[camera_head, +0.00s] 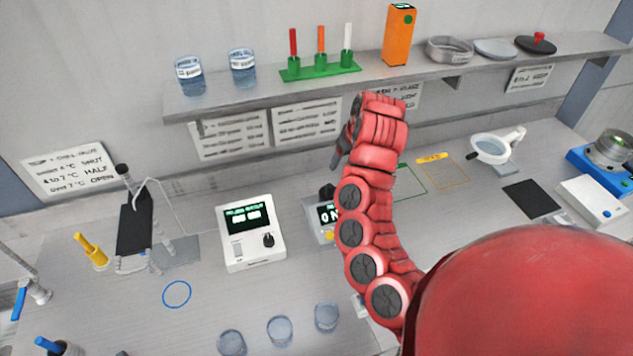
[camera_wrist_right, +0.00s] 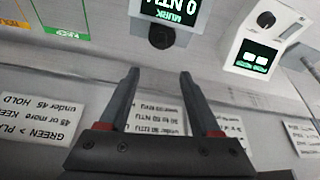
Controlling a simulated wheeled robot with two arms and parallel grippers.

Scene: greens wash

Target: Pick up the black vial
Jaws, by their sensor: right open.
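A small black rounded object (camera_head: 327,192) stands at the back of a meter with an "NTU" display (camera_head: 328,213), partly hidden by my right arm. In the right wrist view the black object (camera_wrist_right: 161,36) sits beside the meter's display (camera_wrist_right: 165,10). I cannot tell whether it is the black vial or a part of the meter. My right gripper (camera_wrist_right: 158,76) is open, with nothing between its fingers. The black object lies beyond its fingertips, apart from them. In the head view the right gripper (camera_head: 342,152) is near the back wall, under the shelf. My left gripper is not in view.
A white meter (camera_head: 251,232) stands left of the NTU meter. Several glass cups (camera_head: 280,330) stand at the front. The shelf (camera_head: 270,97) above carries a green rack (camera_head: 320,69) and an orange box (camera_head: 398,35). A black pad (camera_head: 531,199) lies at right.

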